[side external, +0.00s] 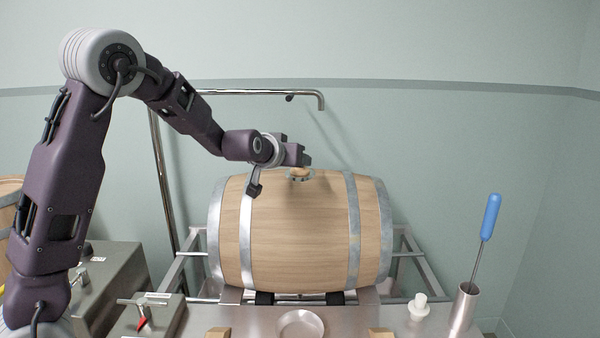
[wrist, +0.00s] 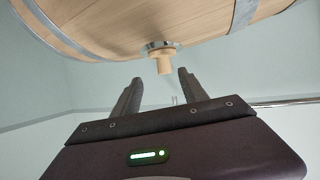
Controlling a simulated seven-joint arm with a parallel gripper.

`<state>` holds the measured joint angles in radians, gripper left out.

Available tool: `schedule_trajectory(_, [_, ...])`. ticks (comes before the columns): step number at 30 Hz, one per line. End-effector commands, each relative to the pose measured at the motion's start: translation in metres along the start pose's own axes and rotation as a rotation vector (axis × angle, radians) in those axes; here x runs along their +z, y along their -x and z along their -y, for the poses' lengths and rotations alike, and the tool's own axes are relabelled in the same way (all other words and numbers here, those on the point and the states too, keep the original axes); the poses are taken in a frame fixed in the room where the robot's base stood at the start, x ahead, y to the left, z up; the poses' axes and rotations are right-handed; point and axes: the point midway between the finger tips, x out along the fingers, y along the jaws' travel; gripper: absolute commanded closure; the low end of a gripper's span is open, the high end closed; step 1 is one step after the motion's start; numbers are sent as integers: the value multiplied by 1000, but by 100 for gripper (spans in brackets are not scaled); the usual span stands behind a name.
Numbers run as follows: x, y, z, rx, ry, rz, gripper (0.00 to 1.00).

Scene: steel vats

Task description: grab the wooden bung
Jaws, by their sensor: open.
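The wooden bung (side external: 300,172) stands in the top of the lying wooden barrel (side external: 300,235). In the wrist view the bung (wrist: 164,66) is a pale peg sticking out of a round metal collar (wrist: 160,47) in the barrel's side. My gripper (side external: 307,158) is at the top of the barrel, close to the bung, and partly overlaps it in the side view. In the wrist view my gripper (wrist: 157,76) is open and empty, its two fingers apart. The bung shows near the gap between the fingertips; I cannot tell whether it touches either.
A bent steel pipe (side external: 230,92) runs behind the barrel. A steel rack (side external: 410,265) holds the barrel. In front are a round dish (side external: 300,324), a white stopper (side external: 418,306) and a steel cup (side external: 463,308) with a blue-handled tool (side external: 490,218). Valve boxes (side external: 155,318) stand at left.

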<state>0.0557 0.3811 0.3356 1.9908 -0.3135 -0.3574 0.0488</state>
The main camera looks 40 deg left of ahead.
Motion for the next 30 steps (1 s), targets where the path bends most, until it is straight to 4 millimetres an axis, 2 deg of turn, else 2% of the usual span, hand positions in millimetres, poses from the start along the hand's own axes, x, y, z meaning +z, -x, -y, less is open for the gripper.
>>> schedule_trajectory(8, [-1,-40,7,-22,-9,-31,49])
schedule_trajectory(13, [1,-72,10,-20,-8,-30,49])
schedule_trajectory(16, [0,-81,9,-19,-8,-29,49])
schedule_trajectory(22, [0,-82,9,-18,-8,-29,49])
schedule_trajectory(23, [0,-82,9,-18,-8,-29,53])
schedule_trajectory(30, [1,-82,9,-18,-8,-27,100])
